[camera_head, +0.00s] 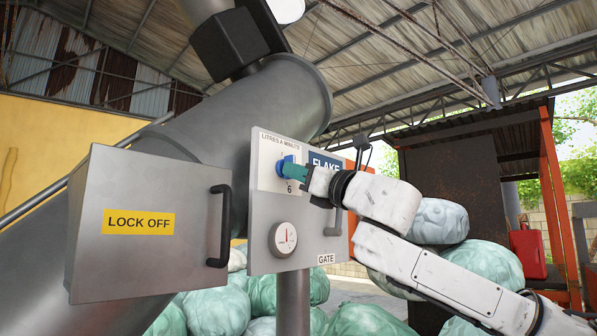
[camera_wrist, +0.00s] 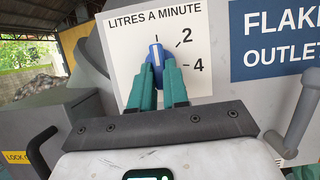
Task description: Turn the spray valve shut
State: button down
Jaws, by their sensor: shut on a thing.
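The spray valve is a blue knob (camera_head: 283,161) on a white dial plate marked "LITRES A MINUTE" on the grey panel. In the wrist view, the knob (camera_wrist: 155,49) has a white pointer line facing almost straight up, near a short mark at the top. The figures 2 and 4 are to its right. My gripper (camera_head: 289,169) is shut on the knob, with a teal finger on each side; the fingers (camera_wrist: 157,71) also show in the wrist view. A 6 shows below the knob in the head view.
A "LOCK OFF" box (camera_head: 128,254) with a black handle (camera_head: 220,226) stands left of the panel. A round gauge (camera_head: 283,239) and a grey gate handle (camera_head: 334,221) are below the dial. Wrapped bales (camera_head: 484,263) lie behind my arm.

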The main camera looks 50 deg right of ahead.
jog(key=shift+w+f, duration=0.1)
jog(key=shift+f, duration=0.05)
jog(key=c, duration=1.1)
grip_release()
jog(key=b+v, duration=0.3)
jog(key=v, duration=0.8)
jog(key=shift+b, duration=0.4)
jog(key=shift+w, duration=0.1)
